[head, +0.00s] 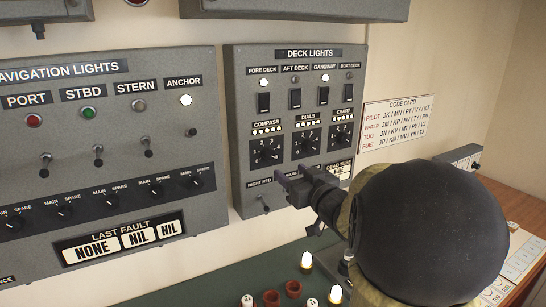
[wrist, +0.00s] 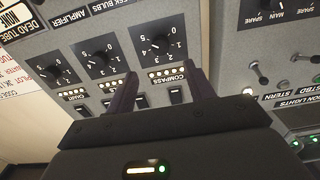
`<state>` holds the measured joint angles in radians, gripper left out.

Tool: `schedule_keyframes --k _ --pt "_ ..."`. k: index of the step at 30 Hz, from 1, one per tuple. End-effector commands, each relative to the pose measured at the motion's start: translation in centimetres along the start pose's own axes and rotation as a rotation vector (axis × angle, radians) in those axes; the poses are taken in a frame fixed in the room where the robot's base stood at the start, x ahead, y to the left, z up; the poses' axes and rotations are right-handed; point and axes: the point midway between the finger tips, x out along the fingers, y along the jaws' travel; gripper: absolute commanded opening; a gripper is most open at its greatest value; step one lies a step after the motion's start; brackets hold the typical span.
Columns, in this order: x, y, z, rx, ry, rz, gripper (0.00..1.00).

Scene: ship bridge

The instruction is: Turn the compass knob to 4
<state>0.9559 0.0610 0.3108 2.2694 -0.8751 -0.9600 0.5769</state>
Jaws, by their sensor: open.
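The compass knob (head: 268,152) is a black dial on the deck lights panel (head: 237,180), under the COMPASS label and a row of small lit lamps. It also shows upside down in the wrist view (wrist: 160,44), with numbers around it. Its exact setting is too small to read for sure. My gripper (head: 288,182) is open and empty, just below and right of the compass knob in the head view, apart from it. In the wrist view my two fingers (wrist: 164,80) point toward the panel, with the compass knob beyond the gap between their tips.
The dials knob (head: 306,143) and chart knob (head: 341,137) sit right of the compass knob. A toggle switch (head: 264,203) juts out below it. The navigation lights panel (head: 100,130) stands to the left. Lit pegs (head: 306,262) stand on the green desk below.

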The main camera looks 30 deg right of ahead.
Motion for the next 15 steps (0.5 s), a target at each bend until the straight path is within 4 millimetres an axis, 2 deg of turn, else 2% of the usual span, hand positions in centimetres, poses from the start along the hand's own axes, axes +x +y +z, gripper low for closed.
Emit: schedule_keyframes --k 3,15 --pt "2.2 -0.1 -0.1 0.005 0.0 -0.002 0.53" --pt "8.8 0.0 -0.2 0.003 0.0 -0.002 0.53"
